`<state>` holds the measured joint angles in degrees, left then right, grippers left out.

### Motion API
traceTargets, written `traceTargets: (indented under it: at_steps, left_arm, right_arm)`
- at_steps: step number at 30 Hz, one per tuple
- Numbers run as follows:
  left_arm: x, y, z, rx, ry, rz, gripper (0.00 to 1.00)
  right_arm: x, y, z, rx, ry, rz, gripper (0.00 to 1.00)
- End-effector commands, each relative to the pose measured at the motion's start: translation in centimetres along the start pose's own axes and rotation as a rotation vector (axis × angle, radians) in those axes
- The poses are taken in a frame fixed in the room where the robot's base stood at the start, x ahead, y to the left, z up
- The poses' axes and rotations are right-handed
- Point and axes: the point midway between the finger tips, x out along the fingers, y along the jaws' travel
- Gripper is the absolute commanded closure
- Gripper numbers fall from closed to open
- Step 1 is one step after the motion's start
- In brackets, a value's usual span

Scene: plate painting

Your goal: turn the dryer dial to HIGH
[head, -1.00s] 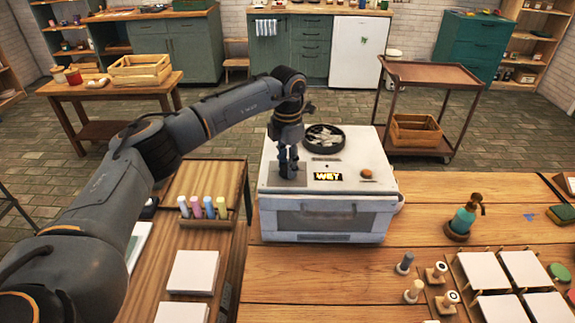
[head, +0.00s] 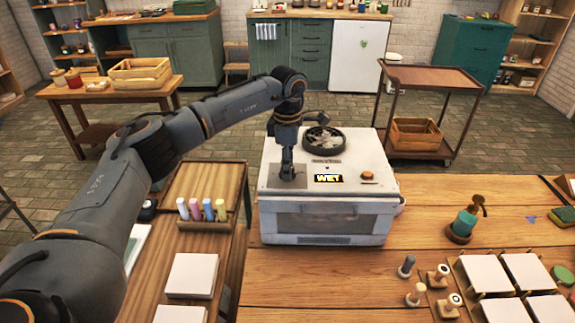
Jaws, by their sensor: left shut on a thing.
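The dryer (head: 330,222) is a white box on the wooden table, with a round dark fan (head: 324,141) on its top and a display (head: 328,178) that reads WET. An orange-brown knob (head: 368,175) sits at the right of the top. My left gripper (head: 287,178) points down onto the grey plate (head: 300,182) at the left of the top. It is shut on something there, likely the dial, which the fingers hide. The dial's setting cannot be read. My right gripper is not in view.
A rack of pastel bottles (head: 205,222) stands left of the dryer. A teal pump bottle (head: 465,220), several stamps (head: 417,293) and white tiles (head: 487,271) are at the right. The table in front of the dryer is clear.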

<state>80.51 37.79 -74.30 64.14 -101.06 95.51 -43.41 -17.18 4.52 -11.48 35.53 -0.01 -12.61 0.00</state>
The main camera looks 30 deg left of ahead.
Motion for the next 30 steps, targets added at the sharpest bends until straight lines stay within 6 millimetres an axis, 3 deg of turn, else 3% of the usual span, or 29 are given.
traceTargets:
  at_steps: [14,15,17,26,30]
  left_arm:
    - [-0.15,0.09,0.02,0.013,-0.001,0.004,0.98]
    - [-0.15,0.09,0.02,0.013,-0.001,0.004,0.59]
    - [-0.14,0.08,0.02,0.012,-0.001,0.003,0.47]
    - [-0.08,0.03,0.01,0.011,0.000,0.001,0.44]
    - [-1.04,0.08,0.03,0.011,-0.001,0.003,0.44]
  right_arm:
    - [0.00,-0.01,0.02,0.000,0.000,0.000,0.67]
    - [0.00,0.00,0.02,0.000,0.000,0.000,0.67]
    - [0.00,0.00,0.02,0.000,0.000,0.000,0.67]
    - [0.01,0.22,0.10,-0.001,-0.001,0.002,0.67]
    - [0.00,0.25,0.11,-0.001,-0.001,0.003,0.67]
